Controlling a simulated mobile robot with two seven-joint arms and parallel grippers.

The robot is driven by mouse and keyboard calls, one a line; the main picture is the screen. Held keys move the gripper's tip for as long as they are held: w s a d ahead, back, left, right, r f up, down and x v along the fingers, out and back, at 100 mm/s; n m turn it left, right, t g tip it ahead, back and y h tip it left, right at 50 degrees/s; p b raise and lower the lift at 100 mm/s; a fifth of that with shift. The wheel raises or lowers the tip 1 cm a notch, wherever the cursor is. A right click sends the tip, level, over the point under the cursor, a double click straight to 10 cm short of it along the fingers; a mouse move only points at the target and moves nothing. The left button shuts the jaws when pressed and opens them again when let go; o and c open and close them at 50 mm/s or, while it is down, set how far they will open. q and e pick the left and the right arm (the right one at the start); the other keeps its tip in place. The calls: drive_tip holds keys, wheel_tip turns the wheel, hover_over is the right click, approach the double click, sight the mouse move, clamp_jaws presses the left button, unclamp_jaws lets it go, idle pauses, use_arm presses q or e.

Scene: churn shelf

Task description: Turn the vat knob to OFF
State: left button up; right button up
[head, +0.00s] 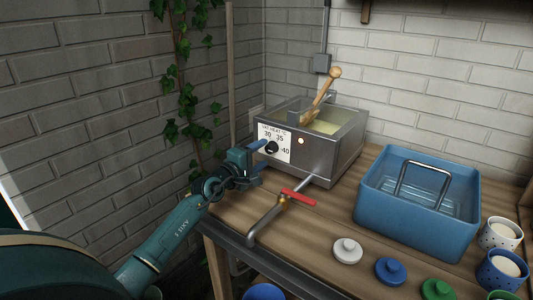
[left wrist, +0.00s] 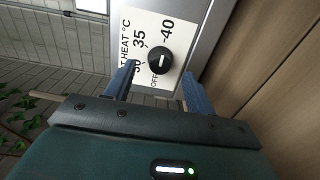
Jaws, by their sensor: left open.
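The vat (head: 328,152) is a steel box on the wooden bench, with pale liquid inside. Its front has a white dial plate (head: 277,136) marked 30, 35 and 40, and a round black knob (head: 271,148). In the left wrist view the knob (left wrist: 159,61) carries a short white mark, and OFF is printed just below it. I cannot tell exactly which setting the mark points at. My left gripper (head: 258,160) is open and empty in front of the plate. In the left wrist view its blue fingers (left wrist: 159,76) stand either side of the knob, with no clear contact.
A pipe with a red valve handle (head: 298,197) leaves the vat's front near my left gripper. A blue basin (head: 418,218) stands to the right. Lids, including a white one (head: 347,250), and cups (head: 500,234) lie at the front right. A wooden-handled tool (head: 322,92) leans in the vat.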

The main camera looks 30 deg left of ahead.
sight(268, 150)
use_arm(q)
drive_tip(key=shift+w+d+b, duration=0.15)
drive_tip(key=shift+w+b, duration=0.15)
drive_tip(key=shift+w, duration=1.35)
drive_tip(key=shift+c, duration=0.4)
drive_tip(key=c, duration=0.9)
